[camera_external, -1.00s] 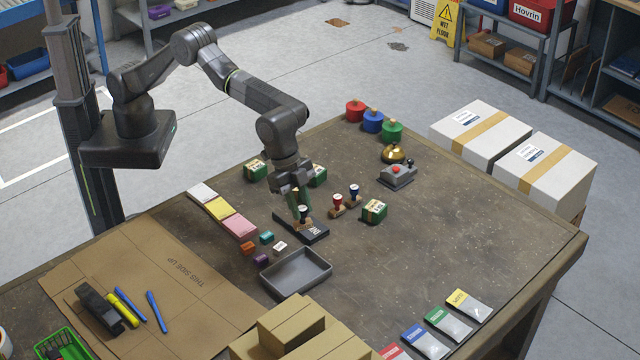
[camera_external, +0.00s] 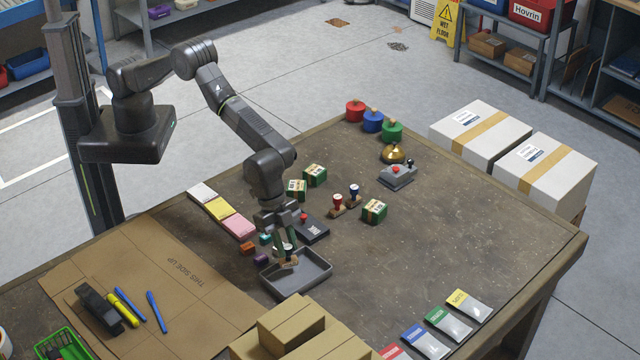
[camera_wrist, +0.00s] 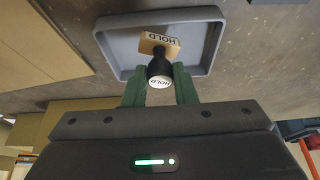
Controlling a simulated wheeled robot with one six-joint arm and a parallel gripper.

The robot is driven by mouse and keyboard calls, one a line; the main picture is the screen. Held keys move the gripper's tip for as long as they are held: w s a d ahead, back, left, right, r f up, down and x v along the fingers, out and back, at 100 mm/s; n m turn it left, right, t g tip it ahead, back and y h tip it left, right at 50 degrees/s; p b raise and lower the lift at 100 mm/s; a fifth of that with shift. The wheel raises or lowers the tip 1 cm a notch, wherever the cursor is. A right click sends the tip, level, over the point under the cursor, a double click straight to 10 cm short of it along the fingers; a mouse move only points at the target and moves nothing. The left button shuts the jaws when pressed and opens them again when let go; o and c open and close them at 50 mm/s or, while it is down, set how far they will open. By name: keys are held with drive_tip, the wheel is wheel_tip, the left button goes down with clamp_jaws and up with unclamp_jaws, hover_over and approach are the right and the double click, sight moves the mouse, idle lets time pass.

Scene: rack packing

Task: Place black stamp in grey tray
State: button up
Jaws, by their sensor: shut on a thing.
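My gripper (camera_external: 286,243) is shut on the black stamp (camera_external: 289,262), over the far part of the grey tray (camera_external: 318,281). In the wrist view the fingers (camera_wrist: 159,88) grip the stamp's black handle (camera_wrist: 158,68). Its wooden base, marked HOLD, points away from the fingers. The grey tray's rim (camera_wrist: 150,18) surrounds the base in that view. No other thing shows in the tray. I cannot tell whether the base touches the tray floor.
A red-handled stamp (camera_external: 337,204) and a blue-handled stamp (camera_external: 354,194) stand farther right. Cardboard boxes (camera_external: 290,325) are in front. The table right of the tray is clear.

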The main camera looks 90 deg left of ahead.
drive_tip(key=shift+f+b, duration=0.55)
drive_tip(key=shift+b, duration=0.15)
drive_tip(key=o, duration=1)
drive_tip(key=shift+r, duration=0.1)
drive_tip(key=shift+r+p, duration=0.65)
drive_tip(key=shift+p, duration=0.15)
drive_tip(key=b+v, duration=0.2)
drive_tip(key=v, duration=0.9)
drive_tip(key=shift+s+a+r, duration=0.15)
drive_tip(key=shift+s+r, duration=0.05)
drive_tip(key=shift+r, duration=0.1)
